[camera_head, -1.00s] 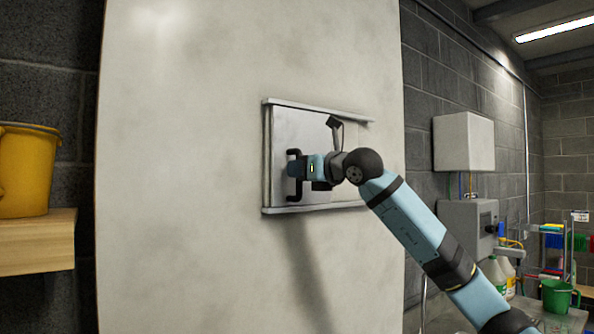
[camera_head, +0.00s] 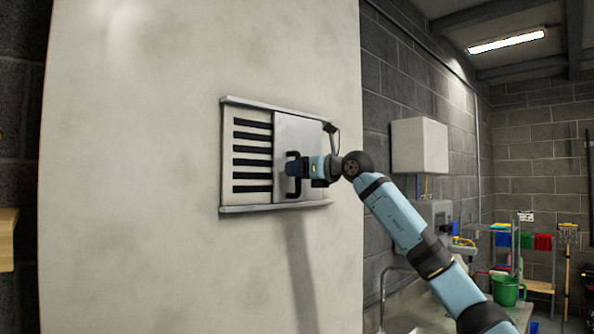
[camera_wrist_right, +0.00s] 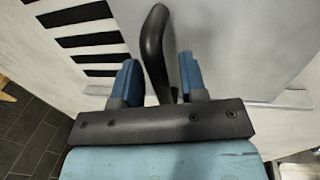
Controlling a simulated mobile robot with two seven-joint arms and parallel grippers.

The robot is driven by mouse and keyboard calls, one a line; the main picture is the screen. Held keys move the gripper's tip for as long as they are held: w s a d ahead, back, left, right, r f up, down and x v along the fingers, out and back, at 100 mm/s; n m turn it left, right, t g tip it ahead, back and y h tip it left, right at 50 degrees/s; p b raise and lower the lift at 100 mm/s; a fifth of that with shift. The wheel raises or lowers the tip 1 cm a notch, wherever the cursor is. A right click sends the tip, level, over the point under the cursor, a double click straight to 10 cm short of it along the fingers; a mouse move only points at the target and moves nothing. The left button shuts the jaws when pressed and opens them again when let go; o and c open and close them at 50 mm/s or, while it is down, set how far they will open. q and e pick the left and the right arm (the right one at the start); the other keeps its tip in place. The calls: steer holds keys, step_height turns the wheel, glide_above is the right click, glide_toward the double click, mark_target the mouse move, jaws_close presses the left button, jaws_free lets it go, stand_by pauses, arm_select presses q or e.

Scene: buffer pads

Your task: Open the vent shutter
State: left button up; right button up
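The vent shutter (camera_head: 303,133) is a plain grey sliding plate in a railed frame (camera_head: 268,208) on a pale wall panel. It stands toward the right of the frame, and the dark vent slots (camera_head: 252,161) show uncovered on the left. The shutter has a black bar handle (camera_head: 291,183), also seen in the right wrist view (camera_wrist_right: 153,45). My right gripper (camera_head: 295,170) is at the handle. In the wrist view its blue fingers (camera_wrist_right: 160,82) stand apart on either side of the handle, with visible gaps, so it looks open around it. My left gripper is out of view.
A white wall box (camera_head: 420,146) hangs on the block wall to the right. A green bucket (camera_head: 507,290) and shelf with coloured bins stand farther right. A wooden shelf edge (camera_head: 8,238) shows at the left. The panel around the vent is clear.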

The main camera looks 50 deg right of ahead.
steer(key=s+d+b, duration=0.1)
steer(key=s+b, duration=0.6)
steer(key=s, duration=0.6)
steer(key=shift+s+b, duration=0.3)
steer(key=shift+s, duration=0.1)
